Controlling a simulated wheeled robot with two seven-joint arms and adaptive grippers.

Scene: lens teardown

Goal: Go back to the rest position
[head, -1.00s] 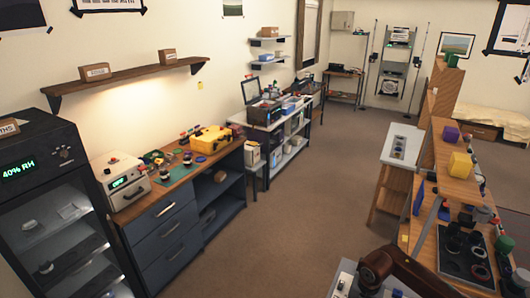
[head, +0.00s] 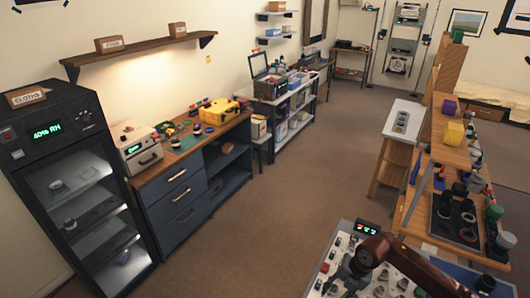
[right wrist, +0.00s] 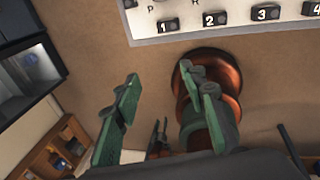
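My right arm comes in from the lower right of the head view, with its brown link over a panel of switches (head: 338,243). In the right wrist view my right gripper (right wrist: 166,90) has its two green fingers wide apart, with nothing held between them. The numbered panel (right wrist: 225,22) lies past the fingertips at the top of that view, apart from them. My left gripper is not in the head view.
A humidity cabinet (head: 75,185) stands at the left, beside a blue-drawer workbench (head: 172,212). At the right is a wooden bench (head: 425,205) with lens parts and colored blocks. A grey side table (head: 394,122) stands behind it. The brown floor (head: 275,215) between is clear.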

